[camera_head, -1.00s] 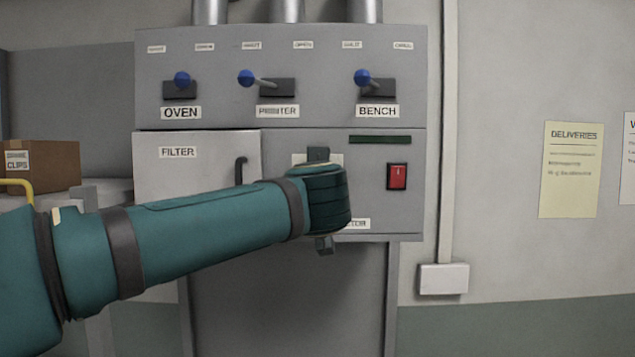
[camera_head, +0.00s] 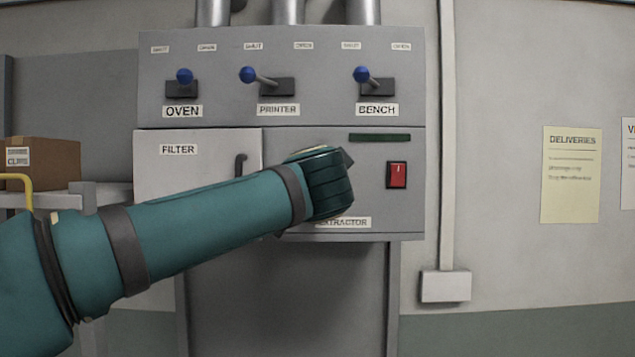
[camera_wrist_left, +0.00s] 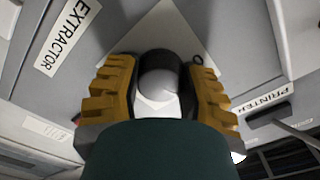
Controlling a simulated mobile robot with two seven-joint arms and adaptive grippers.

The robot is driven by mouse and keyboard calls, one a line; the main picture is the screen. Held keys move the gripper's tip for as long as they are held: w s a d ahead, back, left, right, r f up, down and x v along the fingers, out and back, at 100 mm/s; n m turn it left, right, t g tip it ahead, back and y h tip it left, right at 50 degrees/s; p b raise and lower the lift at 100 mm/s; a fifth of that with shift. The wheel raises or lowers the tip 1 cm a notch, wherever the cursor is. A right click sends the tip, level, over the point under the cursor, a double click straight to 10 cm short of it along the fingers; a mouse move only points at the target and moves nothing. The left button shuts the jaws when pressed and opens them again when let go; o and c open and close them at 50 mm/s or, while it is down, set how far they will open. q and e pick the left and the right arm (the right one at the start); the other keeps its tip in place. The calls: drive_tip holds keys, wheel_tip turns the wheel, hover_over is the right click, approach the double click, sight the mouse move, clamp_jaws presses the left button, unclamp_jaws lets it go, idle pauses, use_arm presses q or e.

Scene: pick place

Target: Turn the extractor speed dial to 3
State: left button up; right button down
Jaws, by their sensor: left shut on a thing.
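The extractor speed dial (camera_wrist_left: 160,78) is a round knob with a pale face and a dark rim, on a white plate (camera_wrist_left: 165,30) in the left wrist view. The two yellow fingers of my left gripper (camera_wrist_left: 163,92) are shut on it, one on each side. One mark, like a 0, shows on the plate beside the knob; other marks are hidden. In the head view my left wrist (camera_head: 328,185) covers the dial, just above the EXTRACTOR label (camera_head: 343,222). My right gripper is in neither view.
A red switch (camera_head: 397,175) and a dark green strip (camera_head: 380,138) are right of the wrist. The FILTER door (camera_head: 195,165) with a dark handle is left. Three blue-knobbed levers (camera_head: 247,75) sit above. A cardboard box (camera_head: 50,160) stands far left.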

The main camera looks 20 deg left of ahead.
use_arm(q)
drive_tip(key=m, duration=0.4)
drive_tip(key=shift+r+m, duration=0.1)
drive_tip(key=shift+m, duration=0.2)
drive_tip(key=m+p, duration=0.1)
drive_tip(key=m, duration=0.2)
drive_tip(key=shift+m, duration=0.4)
drive_tip(key=m+p, duration=0.2)
drive_tip(key=m, duration=0.2)
drive_tip(key=shift+r, duration=0.1)
drive_tip(key=m+p, duration=0.1)
drive_tip(key=m, duration=0.3)
drive_tip(key=shift+m+p, duration=0.3)
drive_tip(key=o, duration=1.3)
drive_tip(key=shift+s+f, duration=0.1)
drive_tip(key=shift+f, duration=0.1)
